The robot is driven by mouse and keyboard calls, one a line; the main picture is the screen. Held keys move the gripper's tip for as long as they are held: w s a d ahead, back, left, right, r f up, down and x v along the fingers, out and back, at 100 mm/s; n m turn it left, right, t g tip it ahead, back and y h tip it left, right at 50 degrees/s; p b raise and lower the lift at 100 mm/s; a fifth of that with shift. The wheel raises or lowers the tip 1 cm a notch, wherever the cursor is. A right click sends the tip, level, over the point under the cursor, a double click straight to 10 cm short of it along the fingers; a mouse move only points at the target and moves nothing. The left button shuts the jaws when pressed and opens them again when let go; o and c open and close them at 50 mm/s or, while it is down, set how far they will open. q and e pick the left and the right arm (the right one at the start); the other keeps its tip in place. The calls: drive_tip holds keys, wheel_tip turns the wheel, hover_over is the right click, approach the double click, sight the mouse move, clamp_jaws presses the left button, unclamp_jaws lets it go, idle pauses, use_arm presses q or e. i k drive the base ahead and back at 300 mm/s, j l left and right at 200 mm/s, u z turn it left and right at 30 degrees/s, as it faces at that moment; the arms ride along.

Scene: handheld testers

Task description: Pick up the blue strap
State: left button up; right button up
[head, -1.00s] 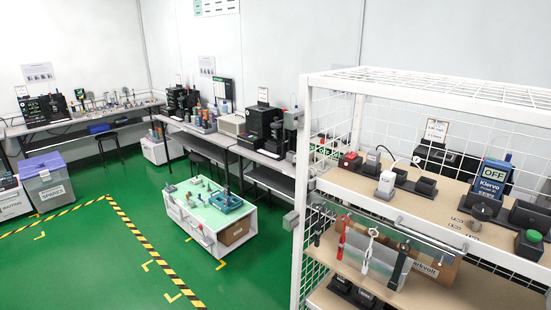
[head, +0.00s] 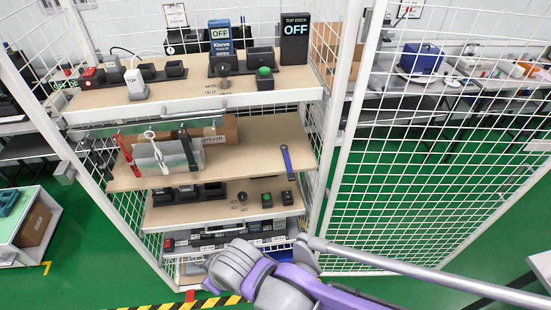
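The blue strap (head: 287,162) is at the right end of the wooden middle shelf (head: 250,150) of the white rack. It is a narrow dark blue band with a black lower end, apart from the other straps. A red strap (head: 124,155), a white strap (head: 156,150) and a black strap (head: 187,150) are at the left of the same shelf. Purple and grey links of my own arm show at the bottom, below the blue strap. I see no gripper fingers of either hand, and nothing touches the blue strap.
The top shelf (head: 200,85) holds chargers, a blue Klarvo tester (head: 220,38) and a black dock display reading OFF (head: 295,38). Lower shelves hold dark devices. White wire mesh (head: 450,150) closes the right side.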

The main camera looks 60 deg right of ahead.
sight(291, 177)
drive_tip(key=z, duration=2.15)
drive_tip(key=k+l, duration=0.05)
